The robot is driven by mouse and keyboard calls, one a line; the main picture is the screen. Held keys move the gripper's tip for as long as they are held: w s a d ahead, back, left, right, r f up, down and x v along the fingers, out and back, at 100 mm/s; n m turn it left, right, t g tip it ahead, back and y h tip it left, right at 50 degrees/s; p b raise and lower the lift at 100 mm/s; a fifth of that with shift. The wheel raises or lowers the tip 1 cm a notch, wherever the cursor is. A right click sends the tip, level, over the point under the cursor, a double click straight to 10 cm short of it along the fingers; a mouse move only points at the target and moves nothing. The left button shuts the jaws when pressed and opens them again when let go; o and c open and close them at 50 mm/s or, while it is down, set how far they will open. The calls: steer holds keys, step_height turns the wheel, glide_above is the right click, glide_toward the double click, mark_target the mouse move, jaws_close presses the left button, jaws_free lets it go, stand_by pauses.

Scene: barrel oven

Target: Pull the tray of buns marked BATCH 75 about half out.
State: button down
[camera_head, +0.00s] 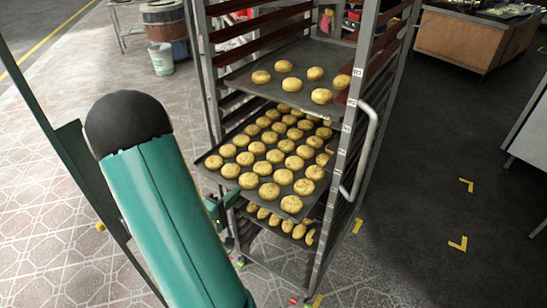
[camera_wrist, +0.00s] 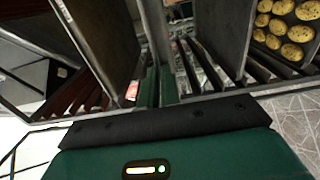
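A tall rack holds several dark trays of baked goods. The upper tray (camera_head: 240,80) carries a few round buns. The middle tray (camera_head: 207,176) is covered in rows of round buns, and its front edge juts out of the rack. A lower tray (camera_head: 245,213) holds longer rolls. No BATCH 75 marking is readable. My gripper (camera_head: 223,205) is partly hidden by my arm, at the rack's left side just below the middle tray's near corner. In the wrist view its two green fingers (camera_wrist: 158,87) are close together; whether they grip anything is unclear.
The rack's right upright bears small labels (camera_head: 349,103) and a curved handle (camera_head: 364,150). In the wrist view a small red-and-white label (camera_wrist: 132,91) lies left of the fingers.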

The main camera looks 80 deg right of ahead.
steer(key=v, duration=0.7)
steer(key=shift+a, duration=0.25)
steer(key=c, duration=2)
jaws_free()
steer(key=shift+w+a, duration=0.15)
steer(key=o, duration=0.4)
steer(key=shift+o, duration=0.2)
steer(key=v, duration=0.8)
